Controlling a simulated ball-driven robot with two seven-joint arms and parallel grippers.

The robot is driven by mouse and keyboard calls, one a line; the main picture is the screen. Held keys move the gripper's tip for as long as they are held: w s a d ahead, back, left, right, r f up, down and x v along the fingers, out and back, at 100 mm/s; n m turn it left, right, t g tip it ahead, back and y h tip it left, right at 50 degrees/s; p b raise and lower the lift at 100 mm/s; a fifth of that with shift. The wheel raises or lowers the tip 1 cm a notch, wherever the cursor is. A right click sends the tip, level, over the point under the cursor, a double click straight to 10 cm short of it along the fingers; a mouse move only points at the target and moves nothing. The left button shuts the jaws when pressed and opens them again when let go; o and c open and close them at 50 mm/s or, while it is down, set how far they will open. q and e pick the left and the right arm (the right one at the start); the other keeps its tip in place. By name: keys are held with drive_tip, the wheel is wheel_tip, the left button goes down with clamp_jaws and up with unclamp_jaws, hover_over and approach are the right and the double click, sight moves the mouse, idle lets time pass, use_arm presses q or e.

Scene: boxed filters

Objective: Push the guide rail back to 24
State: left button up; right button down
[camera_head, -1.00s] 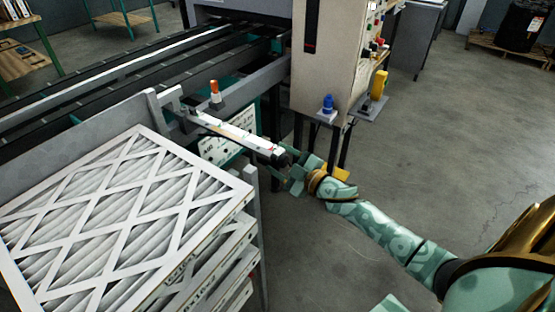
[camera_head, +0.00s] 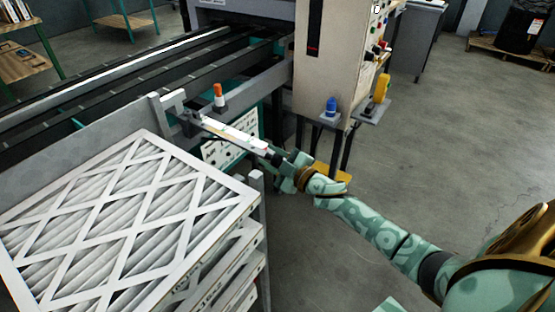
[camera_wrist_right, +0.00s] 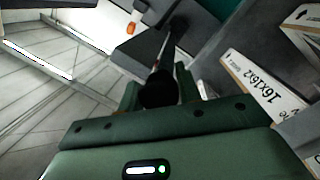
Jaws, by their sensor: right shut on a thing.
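The guide rail (camera_head: 75,152) is a long grey plate along the near side of the conveyor. A white scale bar (camera_head: 236,134) sticks out from its bracket toward my right arm and ends in a black knob (camera_head: 276,157). The scale numbers are too small to read. My right gripper (camera_head: 285,165) is shut on the knob. In the right wrist view the dark round knob (camera_wrist_right: 158,90) sits between the green fingers. An orange-topped lever (camera_head: 218,95) stands upright beside the scale bar. My left gripper is not in view.
A stack of white pleated filters (camera_head: 120,225) stands close at the left, with printed box edges (camera_wrist_right: 265,90) in the right wrist view. A beige control cabinet (camera_head: 335,75) stands behind my right gripper, with a blue knob (camera_head: 331,105) at its foot. Open floor lies right.

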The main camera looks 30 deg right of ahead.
drive_tip(key=shift+w+a, duration=0.25)
drive_tip(key=shift+w, duration=0.4)
drive_tip(key=shift+f, duration=0.1)
drive_tip(key=shift+s, duration=0.2)
drive_tip(key=c, duration=1.3)
unclamp_jaws()
drive_tip(key=shift+s+d, duration=0.1)
drive_tip(key=shift+d, duration=0.05)
drive_tip(key=shift+c, duration=0.2)
drive_tip(key=o, duration=0.3)
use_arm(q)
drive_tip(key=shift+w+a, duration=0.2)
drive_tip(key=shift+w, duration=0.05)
use_arm(e)
drive_tip(key=shift+o, duration=0.2)
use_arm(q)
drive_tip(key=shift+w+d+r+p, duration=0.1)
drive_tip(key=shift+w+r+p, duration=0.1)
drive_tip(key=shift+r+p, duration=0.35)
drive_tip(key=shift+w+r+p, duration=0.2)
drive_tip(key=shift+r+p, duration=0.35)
use_arm(e)
drive_tip(key=v, duration=1.6)
